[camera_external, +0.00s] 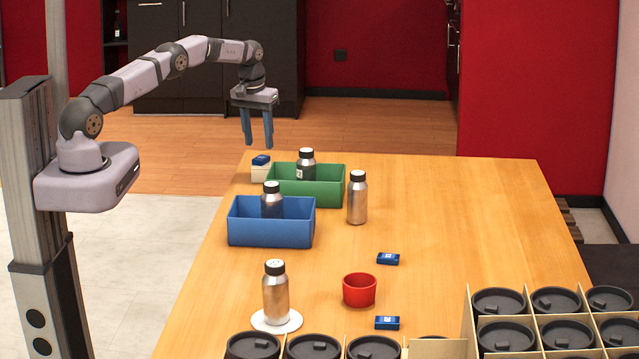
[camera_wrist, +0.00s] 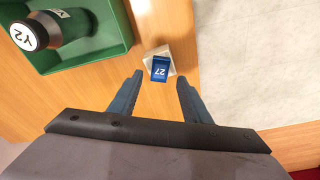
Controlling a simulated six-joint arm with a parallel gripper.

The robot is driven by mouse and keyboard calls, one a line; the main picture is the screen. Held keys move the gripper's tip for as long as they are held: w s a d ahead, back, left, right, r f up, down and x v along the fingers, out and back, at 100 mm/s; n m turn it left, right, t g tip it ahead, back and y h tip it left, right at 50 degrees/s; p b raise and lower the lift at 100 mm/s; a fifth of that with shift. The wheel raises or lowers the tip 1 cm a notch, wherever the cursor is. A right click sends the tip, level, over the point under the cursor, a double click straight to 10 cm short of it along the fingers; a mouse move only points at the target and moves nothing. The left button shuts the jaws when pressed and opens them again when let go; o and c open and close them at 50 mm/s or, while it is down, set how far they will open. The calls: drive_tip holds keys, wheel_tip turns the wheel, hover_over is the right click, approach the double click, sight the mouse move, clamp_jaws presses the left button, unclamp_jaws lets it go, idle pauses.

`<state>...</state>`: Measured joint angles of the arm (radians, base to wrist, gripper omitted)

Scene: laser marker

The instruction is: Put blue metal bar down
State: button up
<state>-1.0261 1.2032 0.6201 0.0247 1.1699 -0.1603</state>
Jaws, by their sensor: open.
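A small blue metal bar (camera_external: 261,160) lies on a pale block (camera_external: 261,174) at the table's far left corner. In the wrist view the bar (camera_wrist: 160,68) shows a white label reading 27, with the pale block (camera_wrist: 151,55) under it. My gripper (camera_external: 257,143) is open and empty, pointing down above the bar and apart from it. In the wrist view the bar appears between and slightly beyond my fingertips (camera_wrist: 160,80). Two more blue bars lie flat on the table, one at right of middle (camera_external: 388,259) and one nearer the front (camera_external: 387,322).
A green bin (camera_external: 325,187) with a bottle stands right beside the pale block. A blue bin (camera_external: 270,234) holds another bottle. One bottle (camera_external: 357,200) stands on the table, another (camera_external: 275,292) on a white disc. A red cup (camera_external: 359,290) and divided boxes of black-lidded containers are nearer the front.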

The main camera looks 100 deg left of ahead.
sight(259, 161)
wheel_tip(259, 161, up, 8)
drive_tip(key=d, duration=0.1)
drive_tip(key=shift+s+f+b, duration=0.15)
drive_tip(key=shift+s+b, duration=0.05)
drive_tip(key=shift+b, duration=0.2)
drive_tip(key=shift+d, duration=0.1)
drive_tip(key=w+d+r+m+h, duration=0.1)
drive_tip(key=w+d+m, duration=0.3)
drive_tip(key=d, duration=1.1)
drive_tip(key=w+d+r+m, duration=0.1)
drive_tip(key=w+d+m, duration=0.3)
drive_tip(key=d, duration=1.1)
drive_tip(key=s+d+f+m, duration=0.2)
drive_tip(key=s+d, duration=0.7)
drive_tip(key=d, duration=0.2)
drive_tip(key=s+d+f+m, duration=0.3)
drive_tip(key=s+d, duration=0.5)
drive_tip(key=d, duration=0.4)
drive_tip(key=shift+s+g+h, duration=0.3)
drive_tip(key=shift+s, duration=0.05)
